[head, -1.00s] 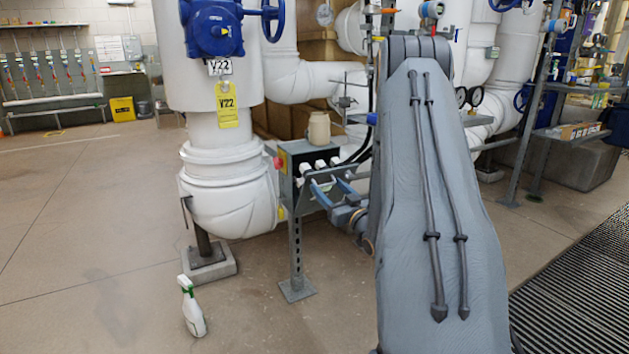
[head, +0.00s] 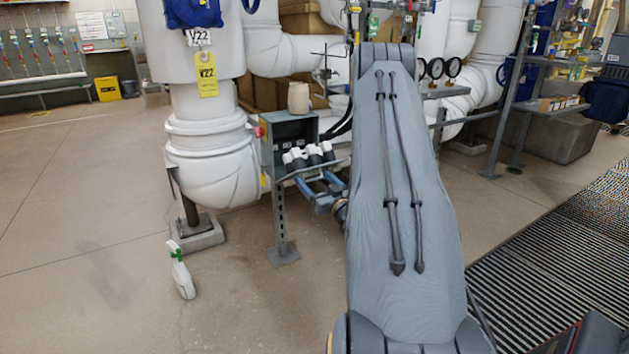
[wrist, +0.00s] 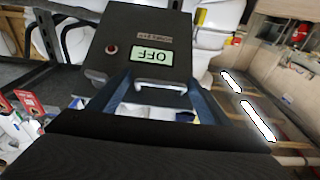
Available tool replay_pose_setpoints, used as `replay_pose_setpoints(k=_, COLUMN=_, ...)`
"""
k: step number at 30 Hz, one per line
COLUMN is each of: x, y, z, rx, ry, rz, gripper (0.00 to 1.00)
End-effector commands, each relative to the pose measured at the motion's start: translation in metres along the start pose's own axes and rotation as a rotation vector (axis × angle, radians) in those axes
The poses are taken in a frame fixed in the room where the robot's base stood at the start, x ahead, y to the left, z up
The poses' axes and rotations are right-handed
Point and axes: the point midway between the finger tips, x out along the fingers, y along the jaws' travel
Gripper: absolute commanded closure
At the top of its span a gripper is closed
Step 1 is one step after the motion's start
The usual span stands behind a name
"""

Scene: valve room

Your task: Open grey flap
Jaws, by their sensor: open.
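A grey box (head: 268,150) stands on a slotted post in the head view. Its front is uncovered and shows a dark inside. The grey flap (head: 333,163) slopes outward at the box's lower front, with several white-and-black fittings above it. In the wrist view I take the dark panel (wrist: 150,40) with an upside-down OFF display and a red button for the flap's outer face. A pale bar handle (wrist: 160,87) is on its near edge. My gripper (head: 318,188), with blue fingers, is just below the flap. It is open, its fingers (wrist: 163,88) on either side of the handle; contact is unclear.
A beige jar (head: 298,98) stands on the box, and a red button (head: 259,131) is on its left side. A large white pipe (head: 210,150) rises close by on the left. A spray bottle (head: 181,272) stands on the floor. The floor at left is clear.

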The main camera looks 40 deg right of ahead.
Motion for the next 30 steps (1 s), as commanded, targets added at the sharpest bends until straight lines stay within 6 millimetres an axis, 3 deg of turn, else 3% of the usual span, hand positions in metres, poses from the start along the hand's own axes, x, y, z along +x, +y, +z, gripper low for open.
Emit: replay_pose_setpoints(k=30, x=-0.037, y=0.0, z=0.042, rx=0.001, ry=0.0, rz=0.0, gripper=0.29)
